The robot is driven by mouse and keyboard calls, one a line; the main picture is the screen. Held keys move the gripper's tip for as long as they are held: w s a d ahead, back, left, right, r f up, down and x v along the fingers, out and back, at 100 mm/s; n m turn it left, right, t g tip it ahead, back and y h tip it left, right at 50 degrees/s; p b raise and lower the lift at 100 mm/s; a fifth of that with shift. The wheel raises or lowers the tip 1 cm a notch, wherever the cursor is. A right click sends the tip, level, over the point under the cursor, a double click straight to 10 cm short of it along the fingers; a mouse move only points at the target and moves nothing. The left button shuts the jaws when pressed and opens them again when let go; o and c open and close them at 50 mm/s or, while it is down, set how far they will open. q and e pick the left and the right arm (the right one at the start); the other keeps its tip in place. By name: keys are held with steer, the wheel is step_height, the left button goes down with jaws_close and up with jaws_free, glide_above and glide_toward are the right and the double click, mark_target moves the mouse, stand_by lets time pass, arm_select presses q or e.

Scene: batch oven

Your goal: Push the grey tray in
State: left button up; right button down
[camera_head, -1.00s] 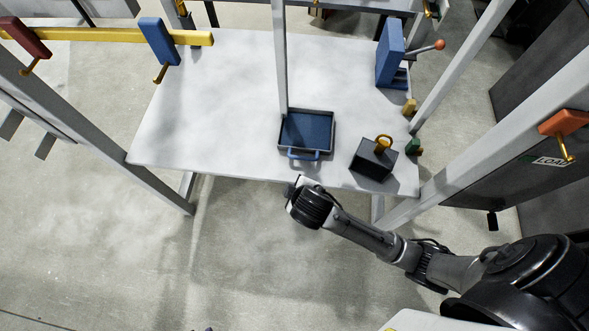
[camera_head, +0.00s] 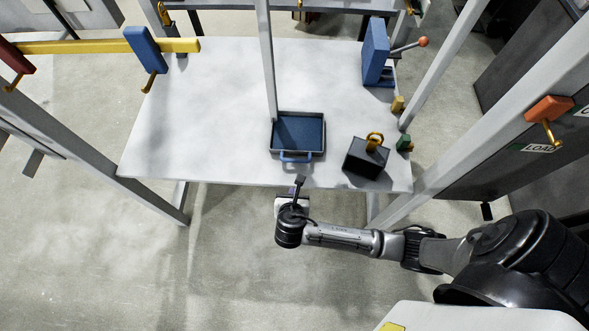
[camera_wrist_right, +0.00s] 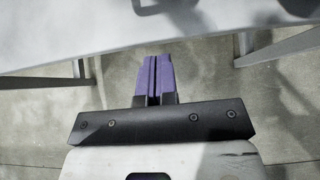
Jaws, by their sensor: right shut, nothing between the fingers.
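The grey tray (camera_head: 319,135), with a dark blue floor and a blue handle (camera_head: 296,157) on its front side, sits on the white table near the front edge. My right gripper (camera_head: 300,180) is at the table's front edge, just in front of the handle and apart from it, pointing toward the tray. In the right wrist view its purple fingers (camera_wrist_right: 152,60) are shut together with nothing between them. Part of a dark shape, perhaps the handle, is cut off at the top of that view. My left gripper is not in view.
A black block with a yellow ring (camera_head: 366,157) stands right of the tray. A grey post (camera_head: 266,60) rises right behind the tray. A blue stand with an orange-knobbed lever (camera_head: 376,52) is at the back right. The white table (camera_head: 190,120) is clear on the left.

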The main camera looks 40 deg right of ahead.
steer(key=b+x, duration=0.2)
steer(key=x, duration=0.8)
steer(key=shift+w+d+r, duration=0.3)
steer(key=shift+w+d, duration=0.4)
steer(key=shift+w, duration=0.05)
steer(key=shift+w+d+r, duration=0.2)
steer(key=shift+w+d, duration=0.35)
